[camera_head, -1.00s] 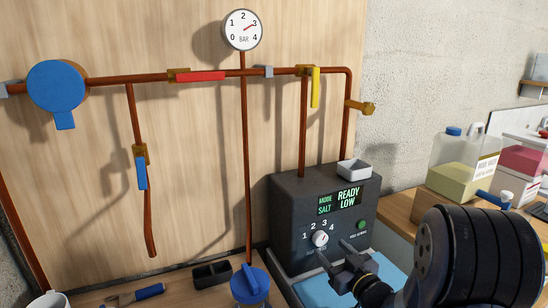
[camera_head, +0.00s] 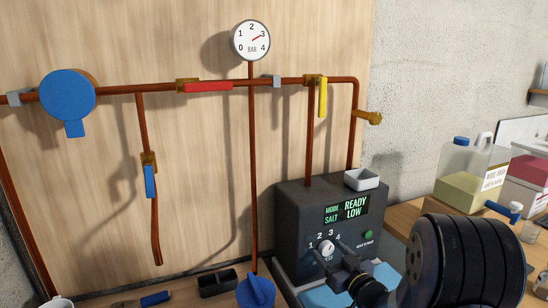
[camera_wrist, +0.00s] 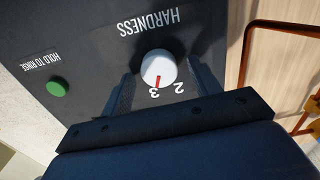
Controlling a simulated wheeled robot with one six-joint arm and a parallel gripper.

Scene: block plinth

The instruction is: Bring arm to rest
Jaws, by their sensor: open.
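My gripper (camera_head: 333,249) is open in front of the dark control box (camera_head: 290,222), at its white hardness knob (camera_head: 326,247). In the wrist view, my gripper (camera_wrist: 165,90) has one finger on each side of the white knob (camera_wrist: 158,66), with a gap to each. The knob's red mark points close to the 3. The box's screen (camera_head: 346,209) reads READY and LOW. My dark arm covers the lower right of the head view.
Above the box run copper pipes with a yellow lever (camera_head: 322,97), a red lever (camera_head: 208,87) and a gauge (camera_head: 251,40).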

